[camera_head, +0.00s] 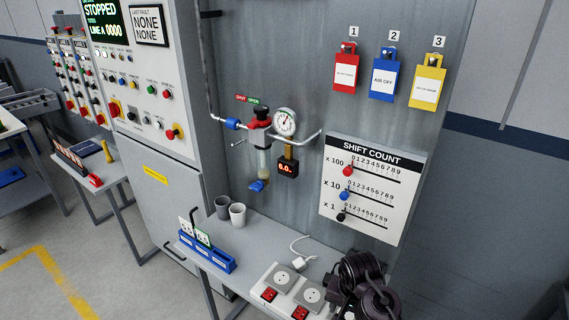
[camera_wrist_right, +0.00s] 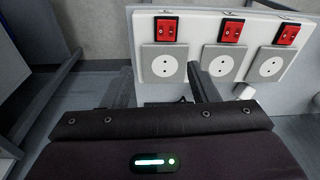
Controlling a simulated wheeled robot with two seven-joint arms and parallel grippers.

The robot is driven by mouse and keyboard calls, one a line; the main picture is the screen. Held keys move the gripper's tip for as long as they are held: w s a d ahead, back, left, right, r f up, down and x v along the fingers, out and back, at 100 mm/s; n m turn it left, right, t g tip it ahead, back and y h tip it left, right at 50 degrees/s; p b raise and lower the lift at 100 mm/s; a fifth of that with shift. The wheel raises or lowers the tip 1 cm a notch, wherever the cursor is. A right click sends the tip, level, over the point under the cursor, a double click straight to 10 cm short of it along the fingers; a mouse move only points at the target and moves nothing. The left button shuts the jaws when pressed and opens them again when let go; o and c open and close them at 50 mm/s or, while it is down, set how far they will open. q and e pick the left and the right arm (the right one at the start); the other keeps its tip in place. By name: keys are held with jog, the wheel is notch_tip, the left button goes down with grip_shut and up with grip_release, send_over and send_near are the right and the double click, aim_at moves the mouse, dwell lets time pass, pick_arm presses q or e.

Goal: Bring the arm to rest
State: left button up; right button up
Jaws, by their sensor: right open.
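My right gripper (camera_head: 347,275) is at the lower right of the head view, over the right end of the small table. In the right wrist view my right gripper (camera_wrist_right: 160,78) has its two fingers spread apart, with nothing held between them. Beyond the fingers is a white socket strip (camera_wrist_right: 207,82) with grey sockets and red switches. The strip also shows in the head view (camera_head: 285,290), its right end hidden by my right arm. I cannot tell whether the fingers touch it. My left gripper is in neither view.
The table (camera_head: 265,238) bears two grey cups (camera_head: 238,214), a blue rack (camera_head: 207,254) with cards and a white plug (camera_head: 301,260). Behind stand a panel with a gauge valve (camera_head: 285,122), tags (camera_head: 384,80) and a shift-count board (camera_head: 373,190). A control cabinet (camera_head: 150,80) is left.

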jog(key=s+d+r+n+t, duration=0.15)
jog(key=s+r+n, duration=0.25)
jog(key=s, duration=0.4)
jog(key=s+d+r+n+t, duration=0.1)
jog(key=s+d+r+n, duration=0.25)
jog(key=s, duration=0.55)
notch_tip(320, 180, down, 33)
jog(key=g+b, duration=0.2)
jog(key=b, duration=0.2)
pick_arm(q)
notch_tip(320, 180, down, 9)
jog(key=b, duration=0.4)
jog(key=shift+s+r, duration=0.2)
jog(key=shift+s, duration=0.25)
pick_arm(e)
jog(key=s+d+f, duration=0.3)
jog(key=s+f, duration=1.8)
jog(key=f, duration=0.3)
jog(key=shift+g, duration=0.35)
jog(key=shift+s+f+n, duration=0.1)
jog(key=shift+n, duration=0.15)
